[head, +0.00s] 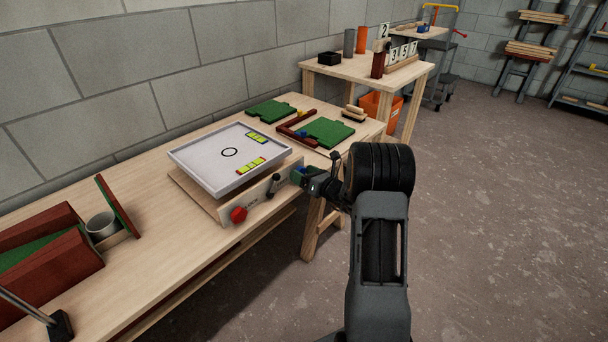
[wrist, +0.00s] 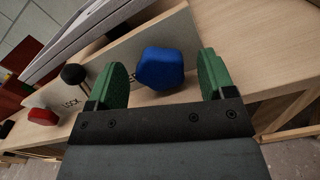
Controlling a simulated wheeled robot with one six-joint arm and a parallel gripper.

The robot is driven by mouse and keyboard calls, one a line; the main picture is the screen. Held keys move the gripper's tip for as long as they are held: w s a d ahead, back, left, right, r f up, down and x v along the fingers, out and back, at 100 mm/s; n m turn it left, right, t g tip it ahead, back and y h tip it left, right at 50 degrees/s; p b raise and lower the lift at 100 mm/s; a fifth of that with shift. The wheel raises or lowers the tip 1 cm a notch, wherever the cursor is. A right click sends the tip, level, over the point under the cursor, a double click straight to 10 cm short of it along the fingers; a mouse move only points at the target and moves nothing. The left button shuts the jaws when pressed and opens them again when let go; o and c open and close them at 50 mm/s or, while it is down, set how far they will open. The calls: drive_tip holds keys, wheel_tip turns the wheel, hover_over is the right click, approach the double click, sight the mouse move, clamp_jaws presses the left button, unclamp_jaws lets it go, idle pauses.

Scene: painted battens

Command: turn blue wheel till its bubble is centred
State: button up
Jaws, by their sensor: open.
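The blue wheel (wrist: 160,68) is a faceted knob on the front panel of the tilting-tray device. In the wrist view it sits between the green pads of my open gripper (wrist: 165,82), with a gap on each side. In the head view my gripper (head: 302,178) is at the panel's right end and largely hides the wheel. The white tray (head: 205,163) has a black ring on its face and two yellow-green bubble vials, one near the far right edge (head: 256,137) and one near the front edge (head: 250,166). The bubbles' positions are too small to tell.
A red knob (head: 238,214) and a black lever (head: 273,185) share the panel, left of the wheel. Green plates (head: 328,133) and dark red battens lie farther along the bench. A red and green trough (head: 45,250) with a metal cup (head: 101,225) stands at the near left.

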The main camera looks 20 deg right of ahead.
drive_tip(key=p+v, duration=0.2)
drive_tip(key=v, duration=1.2)
drive_tip(key=s+a+f+n+g+y, duration=0.2)
drive_tip(key=s+a+f+n+g, duration=0.1)
drive_tip(key=s+a+n+g, duration=0.25)
drive_tip(key=s+a+r+n+g+h+p, duration=0.1)
drive_tip(key=s+a+r+n+g+p, duration=0.7)
drive_tip(key=n, duration=0.6)
drive_tip(key=s+a+r+n+h+p, duration=0.1)
drive_tip(key=r+n+h+p, duration=0.3)
drive_tip(key=r, duration=1)
drive_tip(key=s+a+r+n+h+p, duration=0.2)
drive_tip(key=a+r+n+h+p, duration=0.2)
drive_tip(key=r+n+p, duration=0.7)
wheel_tip(320, 180, up, 5)
drive_tip(key=shift+s+f+t+h+p, duration=0.2)
drive_tip(key=shift+s+t+h+p, duration=0.15)
drive_tip(key=shift+p, duration=0.65)
